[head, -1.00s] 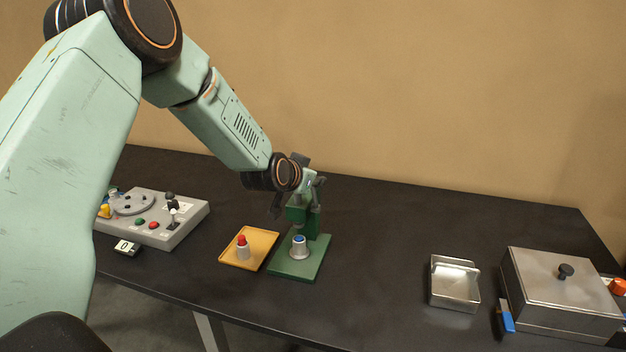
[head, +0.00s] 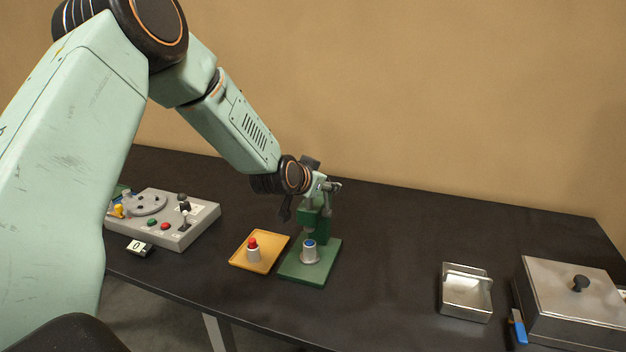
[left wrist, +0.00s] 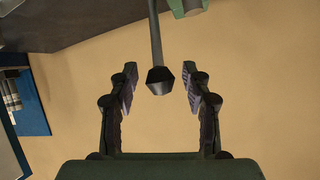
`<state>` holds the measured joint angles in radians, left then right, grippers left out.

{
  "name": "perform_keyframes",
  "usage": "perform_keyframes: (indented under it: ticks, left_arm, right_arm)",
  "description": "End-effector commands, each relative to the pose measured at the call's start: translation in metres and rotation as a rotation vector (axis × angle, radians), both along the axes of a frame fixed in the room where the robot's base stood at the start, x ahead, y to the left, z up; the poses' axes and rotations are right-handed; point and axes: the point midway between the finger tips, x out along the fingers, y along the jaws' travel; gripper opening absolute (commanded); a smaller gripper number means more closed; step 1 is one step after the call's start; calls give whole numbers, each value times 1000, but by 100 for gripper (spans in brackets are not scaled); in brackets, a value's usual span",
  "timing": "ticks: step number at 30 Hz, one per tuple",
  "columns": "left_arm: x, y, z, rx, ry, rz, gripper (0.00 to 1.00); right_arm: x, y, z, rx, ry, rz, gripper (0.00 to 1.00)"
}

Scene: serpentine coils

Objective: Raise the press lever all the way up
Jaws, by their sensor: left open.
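The green press (head: 316,262) stands on the table with a grey cylinder with a blue top (head: 310,252) on its base. Its upper part is partly hidden behind my left gripper (head: 308,204). In the left wrist view the lever (left wrist: 155,45) is a dark rod ending in a black knob (left wrist: 160,79). The knob sits between the two spread fingers of my left gripper (left wrist: 160,88), with a gap on each side. The gripper is open. My right gripper is in neither view.
A yellow tray (head: 268,262) with a red-topped cylinder (head: 253,248) lies left of the press. A grey control panel (head: 180,238) and a small counter (head: 139,247) are further left. A metal tray (head: 467,313) and a lidded metal box (head: 560,285) stand right. The table between is clear.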

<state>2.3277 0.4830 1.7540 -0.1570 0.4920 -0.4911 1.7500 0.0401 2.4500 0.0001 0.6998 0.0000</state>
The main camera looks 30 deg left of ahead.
Motion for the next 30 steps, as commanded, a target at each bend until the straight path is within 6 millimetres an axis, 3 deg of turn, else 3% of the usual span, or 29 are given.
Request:
perform_keyframes:
  ticks: [16, 30]
  left_arm:
    - [-76, -7, 44, -7, -5, 1, 48]
    - [-96, -8, 54, -1, -3, 0, 48]
  right_arm:
    - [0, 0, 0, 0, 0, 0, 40]
    - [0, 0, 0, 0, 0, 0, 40]
